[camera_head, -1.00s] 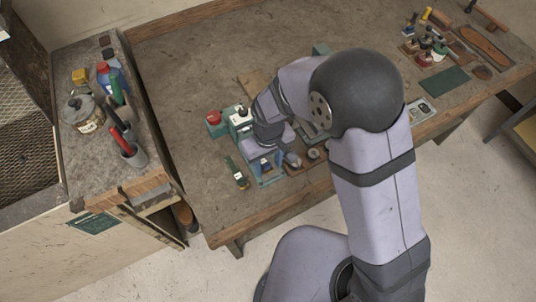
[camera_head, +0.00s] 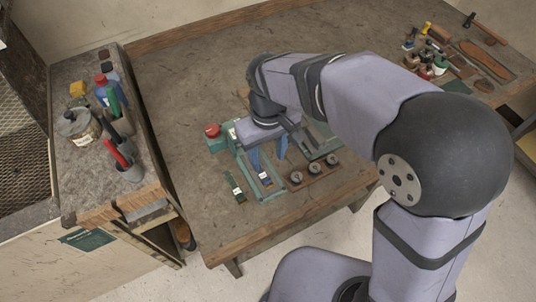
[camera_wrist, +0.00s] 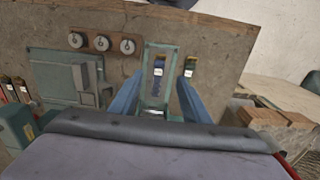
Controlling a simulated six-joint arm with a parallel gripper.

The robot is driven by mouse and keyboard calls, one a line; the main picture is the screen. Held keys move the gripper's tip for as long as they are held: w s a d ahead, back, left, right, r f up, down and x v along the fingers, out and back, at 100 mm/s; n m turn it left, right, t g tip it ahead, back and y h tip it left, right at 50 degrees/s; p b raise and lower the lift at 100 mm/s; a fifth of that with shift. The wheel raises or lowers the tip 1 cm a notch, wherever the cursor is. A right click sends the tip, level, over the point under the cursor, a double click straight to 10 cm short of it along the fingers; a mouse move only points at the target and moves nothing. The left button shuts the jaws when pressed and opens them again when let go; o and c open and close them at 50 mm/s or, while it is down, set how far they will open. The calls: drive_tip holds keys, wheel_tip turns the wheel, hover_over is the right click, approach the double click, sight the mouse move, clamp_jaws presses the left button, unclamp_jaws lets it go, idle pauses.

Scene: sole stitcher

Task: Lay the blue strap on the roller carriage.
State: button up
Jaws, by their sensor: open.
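The blue strap (camera_head: 264,181) has a pale label and lies within a long teal frame, which I take to be the roller carriage (camera_head: 277,187). The wrist view shows the blue strap (camera_wrist: 159,66) lengthwise inside the teal frame (camera_wrist: 152,103). My gripper (camera_head: 269,158) is open above the frame, its blue fingers apart. In the wrist view the fingers (camera_wrist: 161,80) stand on either side of the strap, with nothing held between them. The near part of the frame is partly hidden by my gripper.
A teal box with a red knob (camera_head: 213,132) stands behind. Open bench lies left of the straps.

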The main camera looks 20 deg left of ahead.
drive_tip(key=w+d+f+m, duration=0.15)
drive_tip(key=d+m, duration=0.35)
drive_tip(key=d, duration=1)
drive_tip(key=s+d+f+m, duration=0.1)
drive_tip(key=s+d+m, duration=0.1)
drive_tip(key=d, duration=0.4)
drive_tip(key=s+d+f+m, duration=0.1)
drive_tip(key=s+d+m, duration=0.1)
drive_tip(key=s+d, duration=0.2)
drive_tip(key=shift+s+d+f, duration=0.3)
drive_tip(key=shift+d+f, duration=0.1)
drive_tip(key=shift+d, duration=0.5)
